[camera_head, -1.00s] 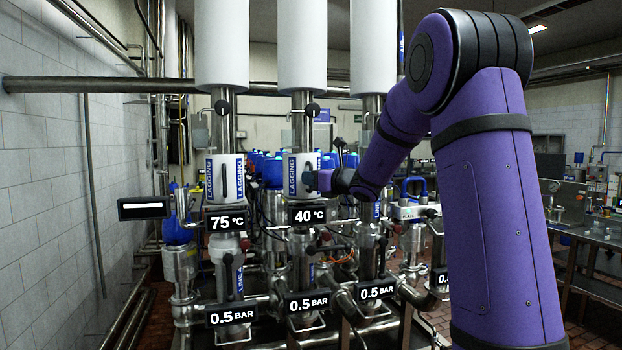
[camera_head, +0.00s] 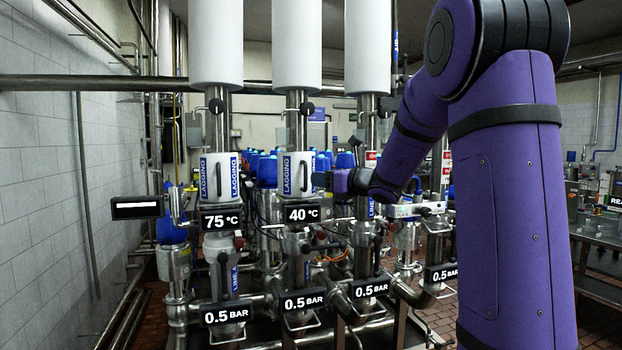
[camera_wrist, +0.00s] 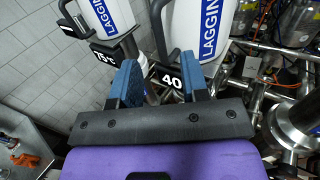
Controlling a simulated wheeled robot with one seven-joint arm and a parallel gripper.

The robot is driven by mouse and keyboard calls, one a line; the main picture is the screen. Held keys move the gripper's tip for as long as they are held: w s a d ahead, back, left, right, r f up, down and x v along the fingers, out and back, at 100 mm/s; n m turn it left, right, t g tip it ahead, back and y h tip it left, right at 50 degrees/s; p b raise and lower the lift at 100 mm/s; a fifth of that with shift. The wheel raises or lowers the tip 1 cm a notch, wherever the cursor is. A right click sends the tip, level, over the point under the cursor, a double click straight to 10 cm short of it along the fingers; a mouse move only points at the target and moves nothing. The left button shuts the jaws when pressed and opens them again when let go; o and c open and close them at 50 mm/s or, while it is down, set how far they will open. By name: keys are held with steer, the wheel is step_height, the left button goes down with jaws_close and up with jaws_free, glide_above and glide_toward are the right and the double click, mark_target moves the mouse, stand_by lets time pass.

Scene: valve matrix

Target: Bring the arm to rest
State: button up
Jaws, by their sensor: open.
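My purple arm rises at the right of the head view, bent at the elbow, with its forearm reaching left toward the valve pipes. My gripper (camera_head: 336,181) is seen small in the head view, close to the right of the white lagging sleeve (camera_head: 296,175) above the 40 °C display (camera_head: 308,214). In the wrist view my gripper (camera_wrist: 160,82) shows two blue fingers spread apart with nothing between them. The lagging sleeve (camera_wrist: 205,32) with its dark handle stands just beyond the fingers. Whether a finger touches it I cannot tell.
A second lagging sleeve (camera_head: 219,178) stands left, above the 75 °C display (camera_head: 221,218). Several 0.5 bar displays hang on the steel pipes below. A tiled wall (camera_head: 50,200) closes the left side. A metal table (camera_head: 603,238) stands at the right.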

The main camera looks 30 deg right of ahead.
steer(key=shift+v, duration=2.2)
steer(key=shift+a, duration=0.1)
